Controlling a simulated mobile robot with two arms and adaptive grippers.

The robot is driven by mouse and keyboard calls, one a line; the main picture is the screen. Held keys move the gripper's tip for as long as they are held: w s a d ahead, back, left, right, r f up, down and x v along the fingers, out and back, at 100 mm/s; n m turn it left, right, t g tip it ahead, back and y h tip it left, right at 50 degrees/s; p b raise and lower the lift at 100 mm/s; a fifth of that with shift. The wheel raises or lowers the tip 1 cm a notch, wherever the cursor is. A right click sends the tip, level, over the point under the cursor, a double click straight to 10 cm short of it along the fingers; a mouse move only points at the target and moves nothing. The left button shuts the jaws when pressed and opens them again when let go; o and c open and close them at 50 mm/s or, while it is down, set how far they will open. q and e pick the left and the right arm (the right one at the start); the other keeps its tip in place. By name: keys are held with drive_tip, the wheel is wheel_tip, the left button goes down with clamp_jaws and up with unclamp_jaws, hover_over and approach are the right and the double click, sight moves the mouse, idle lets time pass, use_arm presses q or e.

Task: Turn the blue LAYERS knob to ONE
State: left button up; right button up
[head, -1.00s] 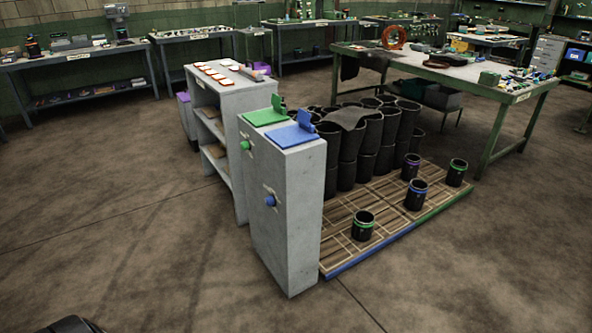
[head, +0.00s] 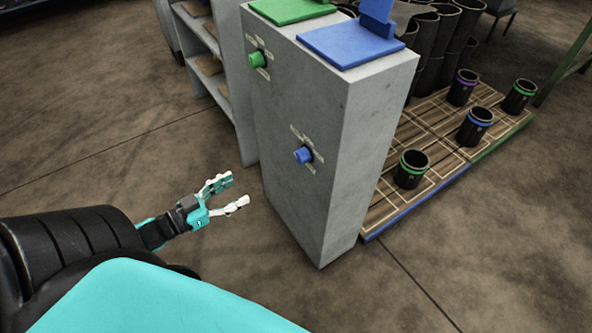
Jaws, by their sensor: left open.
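My right gripper is not in view.
A green knob (head: 257,59) is on the same face, further left. A blue plate (head: 350,42) and a green plate (head: 290,9) lie on top. A shelf unit (head: 222,85) stands behind. Right, pallets (head: 455,140) hold black sleeves. Floor at left is clear.

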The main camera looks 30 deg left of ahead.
use_arm(q)
wheel_tip(320, 180, up, 2)
drive_tip(key=d+r+m+h, duration=0.1)
drive_tip(key=d+h, duration=0.1)
drive_tip(key=b, duration=0.3)
approach(297, 159)
drive_tip(key=w+d, duration=0.1)
drive_tip(key=shift+y, duration=0.3)
drive_tip(key=b+x, duration=0.1)
drive_tip(key=x, duration=0.6)
drive_tip(key=shift+w+r, duration=0.15)
drive_tip(key=shift+w+d, duration=0.25)
drive_tip(key=shift+w, duration=0.25)
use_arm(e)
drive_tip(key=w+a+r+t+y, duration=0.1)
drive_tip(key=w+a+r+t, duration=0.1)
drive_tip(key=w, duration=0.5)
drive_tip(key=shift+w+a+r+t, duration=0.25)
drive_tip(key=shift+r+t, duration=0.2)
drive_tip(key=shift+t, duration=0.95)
